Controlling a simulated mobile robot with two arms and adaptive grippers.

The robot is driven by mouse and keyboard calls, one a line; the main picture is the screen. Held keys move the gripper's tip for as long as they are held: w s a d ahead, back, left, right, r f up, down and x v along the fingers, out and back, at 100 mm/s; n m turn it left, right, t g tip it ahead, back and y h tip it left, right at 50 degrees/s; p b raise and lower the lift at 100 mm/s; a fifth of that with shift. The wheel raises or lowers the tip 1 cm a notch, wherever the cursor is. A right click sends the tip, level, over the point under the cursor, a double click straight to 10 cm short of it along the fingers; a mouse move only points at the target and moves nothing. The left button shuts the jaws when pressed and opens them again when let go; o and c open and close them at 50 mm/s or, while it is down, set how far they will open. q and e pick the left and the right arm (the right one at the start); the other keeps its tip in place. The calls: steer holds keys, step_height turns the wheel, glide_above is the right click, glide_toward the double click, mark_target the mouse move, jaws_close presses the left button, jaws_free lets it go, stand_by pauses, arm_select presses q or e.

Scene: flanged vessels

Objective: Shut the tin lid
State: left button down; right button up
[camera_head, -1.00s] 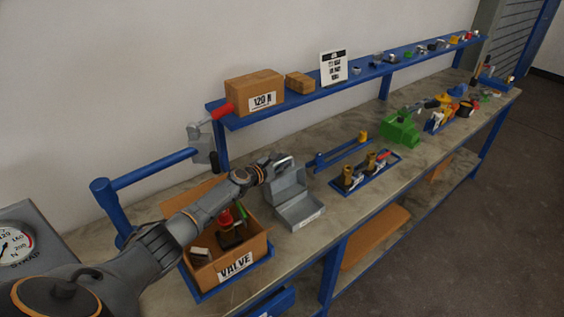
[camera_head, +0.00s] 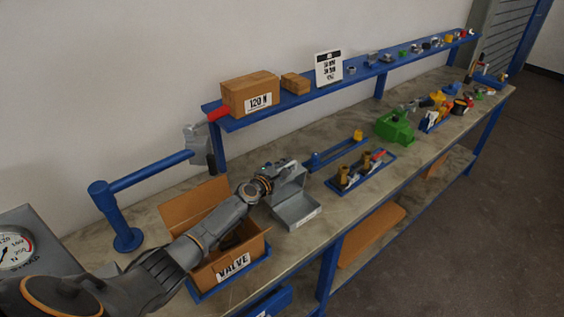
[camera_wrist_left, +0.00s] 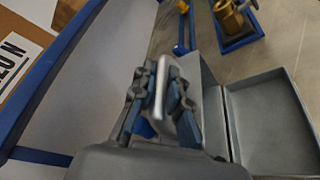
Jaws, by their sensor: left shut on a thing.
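The grey tin (camera_head: 300,214) stands open on the bench, with a white label on its front. Its lid (camera_head: 289,184) stands raised at the back, roughly upright. My left gripper (camera_head: 277,172) is at the lid's upper edge, partly hidden by my own wrist. In the left wrist view, the gripper (camera_wrist_left: 160,98) is shut on a thin, pale, rounded metal edge that looks like part of the lid (camera_wrist_left: 213,105). The open, empty tin (camera_wrist_left: 275,120) shows to its right. My right gripper is not in view.
An open cardboard box (camera_head: 222,262) labelled VALVE stands left of the tin, partly under my arm. A blue tray (camera_head: 340,188) with brass fittings lies to the right. A blue shelf (camera_head: 237,122) runs along the back. A blue post (camera_head: 113,215) with a side arm stands at left.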

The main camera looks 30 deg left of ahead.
arm_select(q)
steer(key=d, duration=0.1)
steer(key=s+d+p, duration=0.1)
steer(key=d, duration=0.1)
steer(key=s+d+p, duration=0.1)
steer(key=shift+d+f, duration=0.15)
steer(key=shift+f, duration=0.15)
stand_by(0.4)
steer(key=c, duration=1.6)
jaws_free()
steer(key=shift+w, duration=0.1)
